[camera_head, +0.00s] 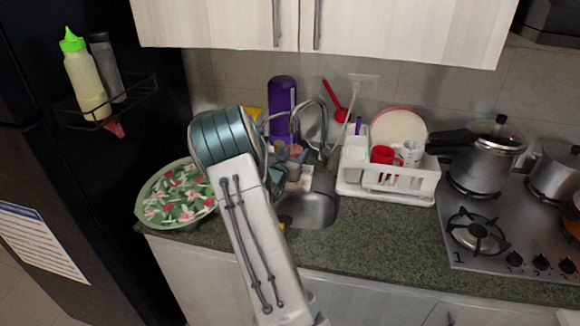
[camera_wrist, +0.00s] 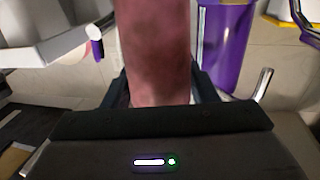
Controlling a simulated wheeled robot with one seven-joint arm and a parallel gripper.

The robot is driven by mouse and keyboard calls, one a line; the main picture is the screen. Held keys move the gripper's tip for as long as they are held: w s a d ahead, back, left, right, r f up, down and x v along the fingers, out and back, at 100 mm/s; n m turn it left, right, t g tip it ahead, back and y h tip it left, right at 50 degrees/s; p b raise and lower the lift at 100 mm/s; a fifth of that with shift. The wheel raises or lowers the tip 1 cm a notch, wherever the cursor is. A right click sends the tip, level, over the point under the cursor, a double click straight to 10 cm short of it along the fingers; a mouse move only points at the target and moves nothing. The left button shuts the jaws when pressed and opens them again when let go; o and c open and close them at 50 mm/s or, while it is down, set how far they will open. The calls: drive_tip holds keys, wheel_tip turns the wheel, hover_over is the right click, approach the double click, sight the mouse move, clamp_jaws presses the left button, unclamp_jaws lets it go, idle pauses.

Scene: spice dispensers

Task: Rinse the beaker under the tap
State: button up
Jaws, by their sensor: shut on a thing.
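In the wrist view my gripper (camera_wrist: 160,95) is shut on a reddish-brown, smooth, upright-looking thing (camera_wrist: 155,45), which seems to be the beaker. Its top end runs out of the picture, so I cannot see its mouth or what it holds. In the head view my arm reaches over the left side of the sink (camera_head: 318,207) and largely hides the gripper and the held thing. The curved metal tap (camera_head: 325,118) rises behind the sink. I cannot see any running water or tell whether the held thing is under the spout.
A purple bottle (camera_head: 282,94) stands behind the sink. A white dish rack (camera_head: 400,187) with a red mug (camera_head: 383,155) and plate is right of it. A floral round tray (camera_head: 178,194) lies left. The stove (camera_head: 505,225) is far right. Counter in front of the rack is clear.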

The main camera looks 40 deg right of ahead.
drive_tip(key=shift+a, duration=0.15)
drive_tip(key=shift+w+a+b, duration=0.3)
drive_tip(key=shift+a+b, duration=0.05)
drive_tip(key=shift+a, duration=0.05)
drive_tip(key=shift+s+d, duration=0.1)
drive_tip(key=shift+d, duration=0.05)
drive_tip(key=shift+s+d+b, duration=0.2)
drive_tip(key=shift+d+b, duration=0.2)
drive_tip(key=shift+b, duration=0.15)
drive_tip(key=shift+w+a, duration=0.1)
drive_tip(key=shift+a, duration=0.05)
drive_tip(key=shift+w+a, duration=0.2)
drive_tip(key=shift+a, duration=0.2)
drive_tip(key=s+a+b, duration=0.2)
drive_tip(key=s+a, duration=0.1)
drive_tip(key=s, duration=0.4)
drive_tip(key=shift+a+b, duration=0.35)
drive_tip(key=shift+a, duration=0.05)
idle(0.4)
